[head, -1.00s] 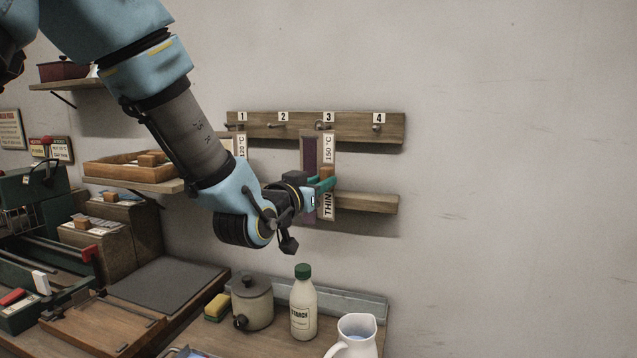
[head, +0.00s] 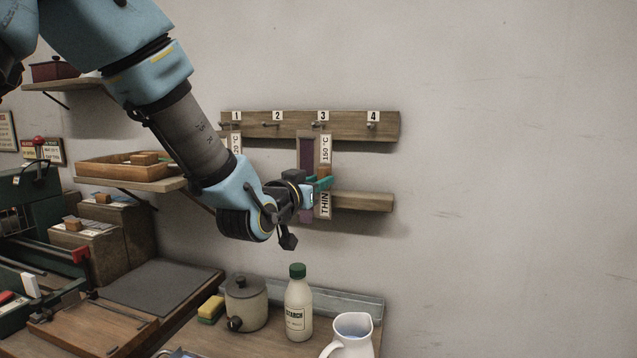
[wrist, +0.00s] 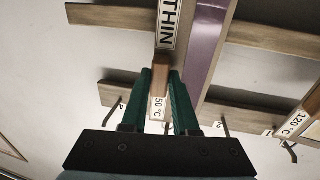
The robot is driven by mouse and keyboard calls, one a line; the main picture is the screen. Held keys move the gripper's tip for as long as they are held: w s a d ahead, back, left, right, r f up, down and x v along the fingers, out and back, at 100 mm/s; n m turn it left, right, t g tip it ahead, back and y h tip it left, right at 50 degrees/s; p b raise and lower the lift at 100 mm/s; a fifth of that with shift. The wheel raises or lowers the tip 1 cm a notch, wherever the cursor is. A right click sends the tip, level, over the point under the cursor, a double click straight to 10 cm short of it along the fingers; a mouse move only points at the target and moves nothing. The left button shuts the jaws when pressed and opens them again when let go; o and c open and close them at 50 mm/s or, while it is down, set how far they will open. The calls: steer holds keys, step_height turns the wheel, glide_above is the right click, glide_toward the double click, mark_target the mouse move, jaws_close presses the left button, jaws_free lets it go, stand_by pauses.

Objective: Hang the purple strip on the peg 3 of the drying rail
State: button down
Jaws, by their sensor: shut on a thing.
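The purple strip (head: 306,158) is on an upright wooden board with "150 °C" and "THIN" labels, below the number 3 plate of the drying rail (head: 350,126). It also shows in the wrist view (wrist: 206,42). Peg 3 (head: 318,125) is at the board's top edge; I cannot tell whether the board hangs on it. My gripper (head: 321,184) is shut on the wooden block on the front of this board. In the wrist view, the green fingers (wrist: 161,76) stand on both sides of the block. Peg 3 is hidden there.
A board labelled 120 °C (head: 237,146) hangs at peg 1, partly behind my arm. Pegs 2 and 4 (head: 371,125) are bare. A lower wooden rail (head: 365,201) runs behind the board. A starch bottle (head: 298,305), pot (head: 246,302) and jug (head: 352,333) stand below.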

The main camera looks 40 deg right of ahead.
steer(key=c, duration=0.6)
jaws_free()
steer(key=shift+a, duration=0.1)
steer(key=b+v, duration=0.3)
steer(key=v, duration=0.8)
steer(key=w+a+f+n+y+p, duration=0.1)
steer(key=w+a+f+n+y, duration=0.1)
steer(key=w+a+f+y, duration=0.4)
steer(key=w+a+f+n+t+y, duration=0.1)
steer(key=w+a+f+n+y, duration=0.15)
steer(key=a, duration=0.55)
steer(key=w+a+f+n+y+p, duration=0.1)
steer(key=w+a+f+n+y, duration=0.15)
steer(key=w+a+f, duration=0.35)
steer(key=s+a+f+n+g+y, duration=0.2)
steer(key=s+a+g, duration=0.1)
steer(key=a, duration=0.7)
steer(key=s+a+f+n+g+y, duration=0.3)
steer(key=s+a, duration=0.2)
steer(key=a, duration=0.6)
steer(key=shift+s, duration=0.25)
